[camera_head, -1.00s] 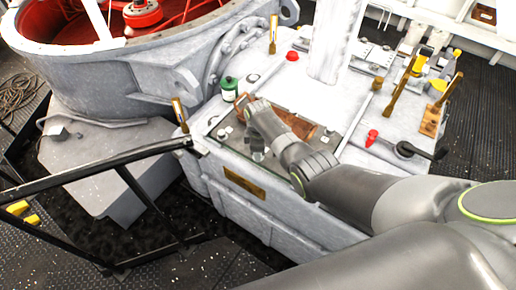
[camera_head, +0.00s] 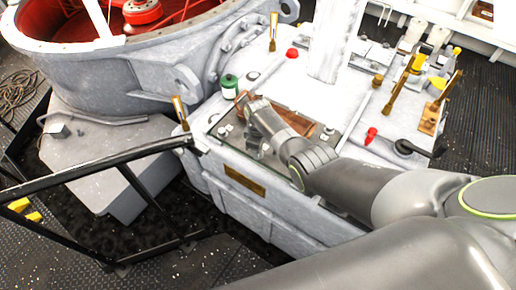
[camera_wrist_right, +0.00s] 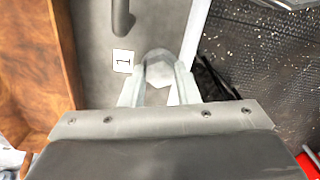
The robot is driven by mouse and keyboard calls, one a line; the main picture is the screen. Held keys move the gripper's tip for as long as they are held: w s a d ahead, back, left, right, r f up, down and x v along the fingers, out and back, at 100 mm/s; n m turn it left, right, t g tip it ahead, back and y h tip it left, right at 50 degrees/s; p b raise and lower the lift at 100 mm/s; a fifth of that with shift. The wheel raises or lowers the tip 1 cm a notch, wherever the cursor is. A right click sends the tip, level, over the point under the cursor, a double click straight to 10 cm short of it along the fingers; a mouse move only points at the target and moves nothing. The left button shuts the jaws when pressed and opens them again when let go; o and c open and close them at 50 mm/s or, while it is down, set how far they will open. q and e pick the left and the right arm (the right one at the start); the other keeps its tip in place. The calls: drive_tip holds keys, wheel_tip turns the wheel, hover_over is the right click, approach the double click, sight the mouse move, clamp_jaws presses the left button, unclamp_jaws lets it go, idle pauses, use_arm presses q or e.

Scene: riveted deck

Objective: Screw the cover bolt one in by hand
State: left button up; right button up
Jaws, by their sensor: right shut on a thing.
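A pale grey hex-headed bolt (camera_wrist_right: 158,70) shows in the right wrist view, beside a white label marked 1 (camera_wrist_right: 123,61) on the grey cover plate (camera_wrist_right: 95,30). My right gripper (camera_wrist_right: 158,88) is shut on the bolt, one finger on each side of its head. The bolt's lower part and its seat are hidden. In the head view my right arm comes in from the right and its gripper (camera_head: 257,150) reaches down to the near left part of the cover on the white housing. My left gripper is not in view.
A brown wooden tray (camera_wrist_right: 35,60) lies beside the plate, and a dark handle (camera_wrist_right: 121,18) rises from the plate. Brass levers and a red knob (camera_head: 371,135) stand at the right. A black handrail (camera_head: 90,172) runs at the left.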

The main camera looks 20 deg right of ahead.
drive_tip(key=shift+w+r, duration=0.1)
drive_tip(key=shift+w, duration=0.05)
drive_tip(key=o, duration=1)
drive_tip(key=shift+r, duration=0.25)
wheel_tip(320, 180, up, 8)
drive_tip(key=shift+f+p, duration=0.1)
drive_tip(key=shift+p, duration=0.8)
wheel_tip(320, 180, up, 9)
drive_tip(key=shift+r, duration=0.1)
